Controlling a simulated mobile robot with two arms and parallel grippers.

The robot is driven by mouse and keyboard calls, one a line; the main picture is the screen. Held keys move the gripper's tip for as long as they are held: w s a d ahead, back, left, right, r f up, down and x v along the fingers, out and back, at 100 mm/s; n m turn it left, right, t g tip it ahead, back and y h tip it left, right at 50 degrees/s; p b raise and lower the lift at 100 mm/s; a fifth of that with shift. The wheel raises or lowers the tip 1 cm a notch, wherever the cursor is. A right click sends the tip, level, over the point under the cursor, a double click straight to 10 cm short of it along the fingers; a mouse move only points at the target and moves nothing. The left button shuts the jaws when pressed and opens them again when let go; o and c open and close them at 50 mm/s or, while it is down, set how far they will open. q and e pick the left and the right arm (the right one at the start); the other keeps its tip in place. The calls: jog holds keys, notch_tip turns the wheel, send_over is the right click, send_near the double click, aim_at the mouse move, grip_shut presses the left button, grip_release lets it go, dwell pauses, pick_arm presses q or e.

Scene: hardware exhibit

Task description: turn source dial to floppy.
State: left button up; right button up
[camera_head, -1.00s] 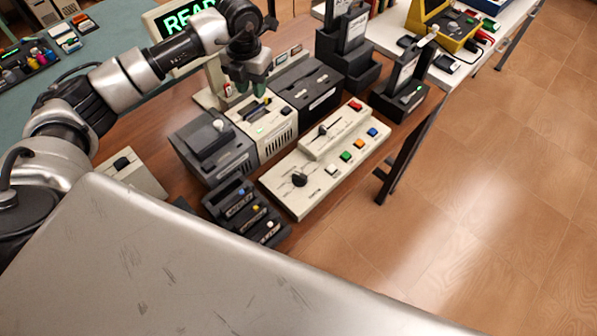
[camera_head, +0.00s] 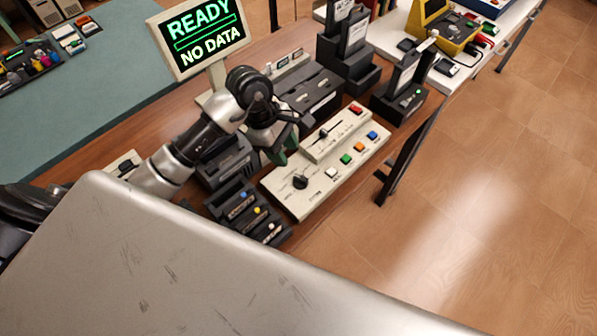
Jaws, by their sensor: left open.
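The source dial (camera_head: 300,181) is a black round knob on the left part of a cream control panel (camera_head: 312,208). Its printed labels are too small to read. My left gripper (camera_head: 281,157) is open, with greenish fingertips pointing down, above the panel's back left edge. It is up and behind the dial, apart from it, and appears empty. My right gripper is not in view.
The panel also carries a slider (camera_head: 323,133), a red button (camera_head: 356,109) and several coloured buttons. A black rack (camera_head: 245,213) stands left of the panel. Black drive units (camera_head: 310,92) stand behind. A screen (camera_head: 205,38) reads "READY NO DATA".

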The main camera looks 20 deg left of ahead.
aim_at(299, 178)
pick_arm(q)
jog(key=p+x, duration=0.1)
jog(key=x, duration=0.8)
jog(key=shift+c, duration=0.4)
jog(key=shift+s, duration=0.1)
grip_shut()
